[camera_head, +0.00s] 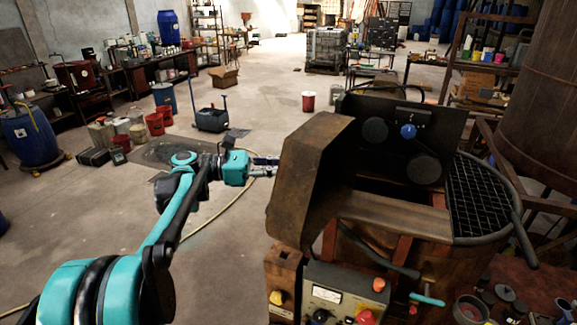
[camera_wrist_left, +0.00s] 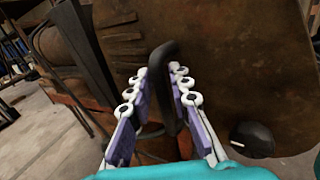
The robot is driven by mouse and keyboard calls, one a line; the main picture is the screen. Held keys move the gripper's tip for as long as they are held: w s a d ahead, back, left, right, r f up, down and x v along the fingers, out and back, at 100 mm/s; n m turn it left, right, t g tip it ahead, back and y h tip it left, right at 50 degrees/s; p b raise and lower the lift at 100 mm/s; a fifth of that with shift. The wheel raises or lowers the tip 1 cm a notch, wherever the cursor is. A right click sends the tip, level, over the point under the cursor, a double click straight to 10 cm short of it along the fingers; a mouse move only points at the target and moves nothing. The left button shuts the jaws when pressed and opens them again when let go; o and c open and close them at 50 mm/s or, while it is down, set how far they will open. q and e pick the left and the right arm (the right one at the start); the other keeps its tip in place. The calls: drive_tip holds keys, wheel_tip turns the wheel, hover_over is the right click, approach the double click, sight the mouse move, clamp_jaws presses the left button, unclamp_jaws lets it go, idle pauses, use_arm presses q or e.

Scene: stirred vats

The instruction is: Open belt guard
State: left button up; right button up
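The belt guard (camera_head: 314,175) is a rusty brown box-like cover at the left of the vat top. It stands swung out to the left, and dark pulleys (camera_head: 424,168) on a black plate show uncovered beside it. My left gripper (camera_head: 272,166) reaches the guard's left side, its tips partly hidden there. In the left wrist view, a curved black handle (camera_wrist_left: 168,60) on the rusty guard surface (camera_wrist_left: 240,50) passes between my left fingers (camera_wrist_left: 160,75). The fingers stand apart with a gap beside the handle. My right gripper is out of view.
A control box (camera_head: 345,297) with a gauge and red knobs is at the vat's front. A black grate (camera_head: 480,198) covers the vat's right side. A wheeled grey bin (camera_head: 212,119) stands on the floor behind my left arm. Open floor lies left.

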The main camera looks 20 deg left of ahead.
use_arm(q)
drive_tip(key=v, duration=1.2)
idle(0.5)
